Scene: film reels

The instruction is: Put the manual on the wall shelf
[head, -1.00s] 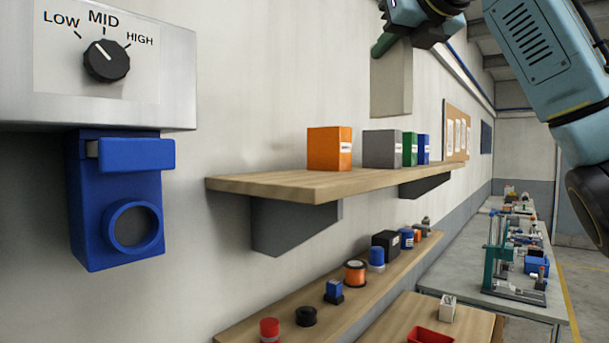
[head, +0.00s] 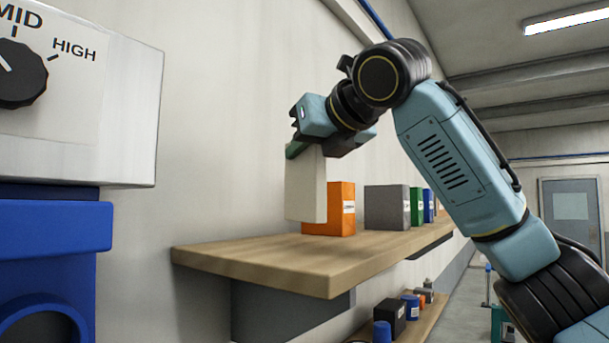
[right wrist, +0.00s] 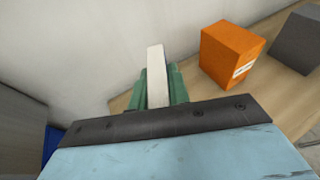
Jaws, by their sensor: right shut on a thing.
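The manual (head: 305,190) is a pale, flat, upright block. My right gripper (head: 304,149), with green fingers, is shut on its top edge. In the head view the manual hangs in front of the orange box's left side, above the wooden wall shelf (head: 270,258). Whether its lower edge touches the shelf I cannot tell. In the right wrist view the manual (right wrist: 156,75) shows between the green fingers, left of the orange box and apart from it. My left gripper is not in view.
On the shelf stand an orange box (head: 342,208), a grey box (head: 386,207), a green one (head: 416,206) and a blue one (head: 428,205). The shelf's near left end is bare. A grey panel with a dial (head: 80,100) and a blue holder (head: 50,250) are at the left.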

